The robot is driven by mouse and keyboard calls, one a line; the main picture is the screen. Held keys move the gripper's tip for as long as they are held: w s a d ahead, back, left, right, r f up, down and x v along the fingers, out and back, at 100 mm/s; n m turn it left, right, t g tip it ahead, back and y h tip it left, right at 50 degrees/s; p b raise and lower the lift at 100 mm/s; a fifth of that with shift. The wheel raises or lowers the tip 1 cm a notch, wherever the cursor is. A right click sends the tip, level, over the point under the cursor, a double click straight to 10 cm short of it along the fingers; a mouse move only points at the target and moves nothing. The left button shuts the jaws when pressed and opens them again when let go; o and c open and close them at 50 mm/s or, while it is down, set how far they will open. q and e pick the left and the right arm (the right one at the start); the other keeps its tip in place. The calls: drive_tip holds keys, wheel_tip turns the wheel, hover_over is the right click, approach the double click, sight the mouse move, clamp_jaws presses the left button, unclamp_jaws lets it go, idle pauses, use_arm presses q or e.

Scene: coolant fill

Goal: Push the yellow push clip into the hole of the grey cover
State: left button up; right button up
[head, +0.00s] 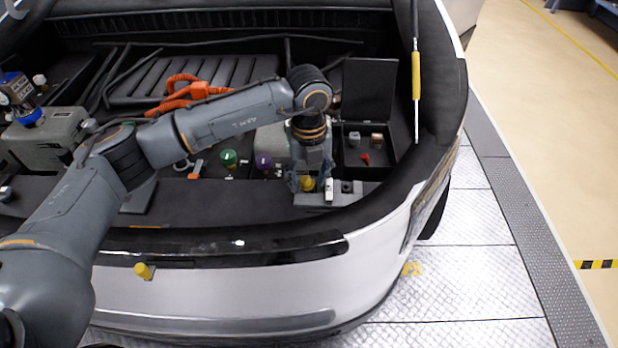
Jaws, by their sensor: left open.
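A yellow push clip (308,184) stands at the grey cover (318,199), at the right front of the open compartment. My left gripper (309,181) points down over it, with its fingers apart around the clip's top. The fingers partly hide the clip, and I cannot tell how deep it sits in the hole. A white piece and a dark round spot show on the cover to the right of the clip. My right gripper is not in view.
A black box (378,172) with small parts and a raised lid is behind the cover. Green (229,158) and purple (263,161) caps stand to the left. Another yellow piece (144,271) is at the white front edge. Orange cables (185,92) run behind my arm.

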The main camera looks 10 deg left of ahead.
sight(309, 178)
use_arm(q)
wheel_tip(309, 178, up, 12)
drive_tip(key=shift+f, duration=0.25)
drive_tip(key=shift+c, duration=0.2)
